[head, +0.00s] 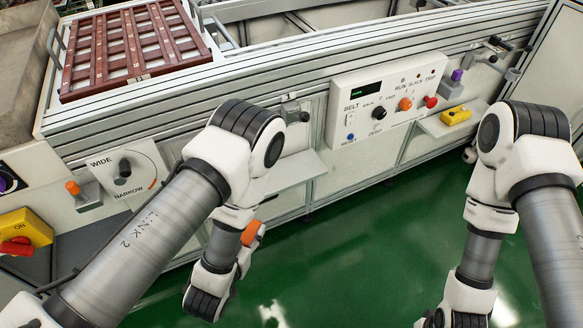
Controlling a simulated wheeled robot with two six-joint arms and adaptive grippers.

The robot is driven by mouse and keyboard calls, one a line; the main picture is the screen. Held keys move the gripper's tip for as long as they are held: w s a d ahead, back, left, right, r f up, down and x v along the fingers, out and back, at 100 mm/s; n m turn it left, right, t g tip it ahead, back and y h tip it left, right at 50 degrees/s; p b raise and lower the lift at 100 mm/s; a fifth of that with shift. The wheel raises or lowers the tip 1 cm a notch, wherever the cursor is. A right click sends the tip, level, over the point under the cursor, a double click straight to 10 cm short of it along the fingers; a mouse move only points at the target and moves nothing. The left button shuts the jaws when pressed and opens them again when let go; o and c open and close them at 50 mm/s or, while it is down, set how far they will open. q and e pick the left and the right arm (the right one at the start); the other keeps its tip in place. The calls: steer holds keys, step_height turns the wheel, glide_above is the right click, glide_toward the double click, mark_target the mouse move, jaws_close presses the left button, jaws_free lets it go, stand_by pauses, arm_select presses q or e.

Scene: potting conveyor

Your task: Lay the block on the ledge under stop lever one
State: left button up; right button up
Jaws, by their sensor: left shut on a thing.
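An orange block (251,233) is in my left gripper (246,256), which is shut on it. Gripper and block are below and in front of a pale ledge (290,174), over the green floor and apart from the ledge. My left arm hides part of that ledge. A small grey fitting with a dark lever (291,108) is on the machine front above this ledge; I cannot read a number on it. A second ledge (435,127) lies to the right. My right arm shows at the right, but its fingers are out of view.
A control panel (385,100) with knobs and buttons sits between the ledges. A yellow object (456,116) lies on the right ledge. A WIDE/NARROW dial panel (128,170) and a yellow switch box (24,231) are at left. A brown slotted tray (135,48) is on top. Green floor is clear.

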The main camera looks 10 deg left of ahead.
mark_target(257, 226)
arm_select(q)
steer(key=r, duration=0.1)
steer(key=w+d+r, duration=0.1)
steer(key=r, duration=0.1)
steer(key=r+p, duration=0.1)
steer(key=r, duration=0.1)
steer(key=shift+w+d+r, duration=0.1)
steer(key=shift+w+d, duration=0.15)
steer(key=shift+w, duration=0.05)
steer(key=w+a+b, duration=0.1)
steer(key=w+b, duration=0.1)
steer(key=w, duration=0.3)
steer(key=w+f+b, duration=0.1)
steer(key=w+b, duration=0.2)
steer(key=w, duration=0.2)
steer(key=w+a+b, duration=0.1)
steer(key=w+b, duration=0.2)
steer(key=w, duration=0.2)
steer(key=shift+w+a+f, duration=0.35)
steer(key=shift+w, duration=0.05)
step_height(257, 226, down, 4)
steer(key=shift+w+r+b, duration=0.15)
steer(key=shift+r+b, duration=0.1)
steer(key=shift+b, duration=0.85)
steer(key=shift+r, duration=0.1)
arm_select(e)
step_height(257, 226, down, 7)
steer(key=shift+f, duration=0.2)
